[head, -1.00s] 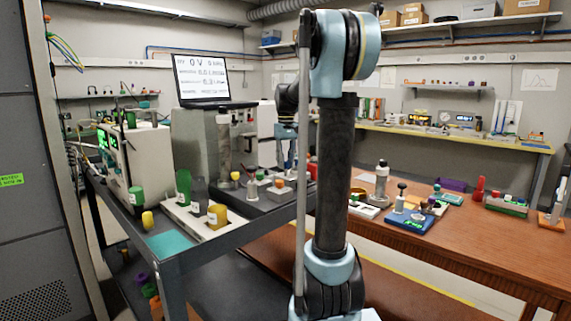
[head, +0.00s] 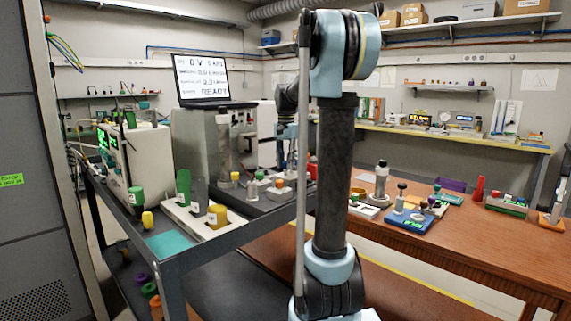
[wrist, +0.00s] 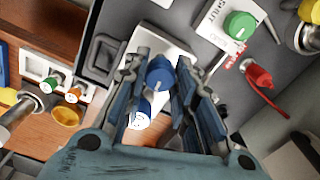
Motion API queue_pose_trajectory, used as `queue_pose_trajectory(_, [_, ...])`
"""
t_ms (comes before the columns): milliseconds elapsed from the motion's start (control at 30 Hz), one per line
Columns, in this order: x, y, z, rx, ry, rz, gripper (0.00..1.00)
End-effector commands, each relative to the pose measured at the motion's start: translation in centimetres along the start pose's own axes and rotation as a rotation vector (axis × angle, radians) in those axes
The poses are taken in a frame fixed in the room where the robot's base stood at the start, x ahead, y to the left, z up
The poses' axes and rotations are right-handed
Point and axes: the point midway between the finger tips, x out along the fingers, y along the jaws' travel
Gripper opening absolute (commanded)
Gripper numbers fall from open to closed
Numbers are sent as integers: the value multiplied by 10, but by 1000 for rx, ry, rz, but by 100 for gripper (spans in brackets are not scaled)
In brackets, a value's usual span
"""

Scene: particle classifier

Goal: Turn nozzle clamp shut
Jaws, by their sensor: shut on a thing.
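In the wrist view a blue knob (wrist: 160,73) with a pale mark sits between the two fingers of my gripper (wrist: 158,82), on a white plate (wrist: 172,47). My gripper is shut on this knob; I cannot tell for certain that it is the nozzle clamp. In the head view my gripper (head: 288,132) is small and partly hidden behind my arm, above the dark right part of the cart top. The knob cannot be made out there.
In the wrist view a green knob (wrist: 239,25) and a red knob (wrist: 259,76) lie to the right. In the head view a laptop (head: 203,80) stands on a grey cabinet. A wooden bench (head: 470,240) with several small devices is at right.

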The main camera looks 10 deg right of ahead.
Motion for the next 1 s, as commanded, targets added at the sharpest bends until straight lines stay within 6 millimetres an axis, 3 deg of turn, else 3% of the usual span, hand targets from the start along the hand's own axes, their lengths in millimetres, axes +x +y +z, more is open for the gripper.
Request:
queue_pose_trajectory(300, [-1, -2, -2, 114, 3, -4, 1])
queue_pose_trajectory(833, [-1, -2, -2, 135, 3, -5, 1])
queue_pose_trajectory(867, [-1, -2, -2, 135, 3, -5, 30])
queue_pose_trajectory(900, [-1, -2, -2, 135, 2, -4, 35])
queue_pose_trajectory(1000, [-1, -2, -1, 135, 2, -3, 35])
